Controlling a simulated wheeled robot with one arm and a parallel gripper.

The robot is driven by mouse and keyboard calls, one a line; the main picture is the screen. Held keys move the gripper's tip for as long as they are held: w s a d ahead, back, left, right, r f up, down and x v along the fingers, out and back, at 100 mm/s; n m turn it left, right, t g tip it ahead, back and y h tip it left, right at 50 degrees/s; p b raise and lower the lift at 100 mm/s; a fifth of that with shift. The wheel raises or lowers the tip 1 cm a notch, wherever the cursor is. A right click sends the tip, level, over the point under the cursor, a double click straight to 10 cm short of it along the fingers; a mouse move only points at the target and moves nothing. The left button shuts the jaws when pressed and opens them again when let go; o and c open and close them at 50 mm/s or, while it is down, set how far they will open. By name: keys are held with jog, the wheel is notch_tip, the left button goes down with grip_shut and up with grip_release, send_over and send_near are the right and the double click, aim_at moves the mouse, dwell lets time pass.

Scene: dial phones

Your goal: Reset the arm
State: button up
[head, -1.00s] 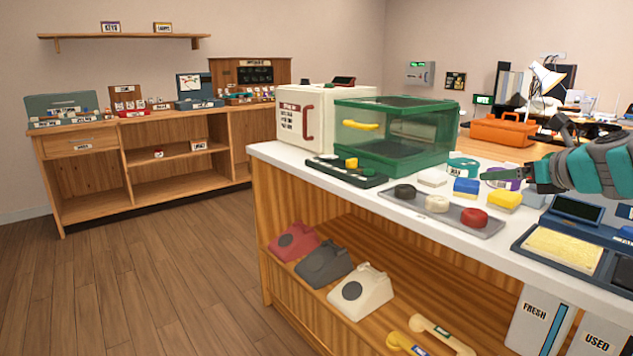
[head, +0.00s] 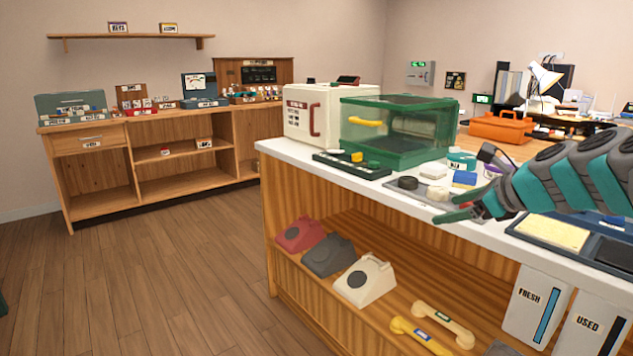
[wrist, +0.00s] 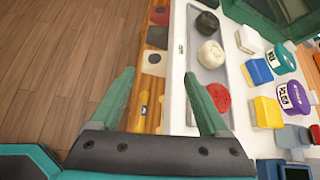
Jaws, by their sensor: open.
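My gripper (head: 462,207) reaches in from the right over the front edge of the white counter (head: 290,153) in the head view. In the wrist view my gripper (wrist: 165,100) has its two green fingers spread apart with nothing between them. The grey tray (wrist: 190,40) lies beside the right finger. It holds a black puck (wrist: 207,24), a white puck (wrist: 211,54) and a red puck (wrist: 218,97). In the head view my arm and gripper hide part of the tray and most of the red puck.
A green glass-sided box (head: 395,160) and a white cabinet (head: 300,110) stand on the counter. Dial phones (head: 327,257) and handsets (head: 440,325) sit on the shelf below. FRESH (head: 535,305) and USED (head: 590,325) bins are at lower right. The wooden floor (head: 170,280) at left is clear.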

jog(key=s+a+f+n+g, duration=0.7)
jog(key=s+a+f+n, duration=0.6)
jog(key=s+a, duration=0.3)
jog(key=s+d+f+n+g+h, duration=0.1)
jog(key=s+f+n, duration=0.4)
jog(key=s, duration=0.6)
jog(key=s+d+f+n+g+h, duration=0.2)
jog(key=s+f+n, duration=0.3)
jog(key=s, duration=0.5)
jog(key=n+g+h, duration=0.1)
jog(key=n, duration=0.1)
jog(key=shift+s+d+f+n+g+h, duration=0.15)
jog(key=shift+s+n+g+h, duration=0.15)
jog(key=shift+s, duration=0.05)
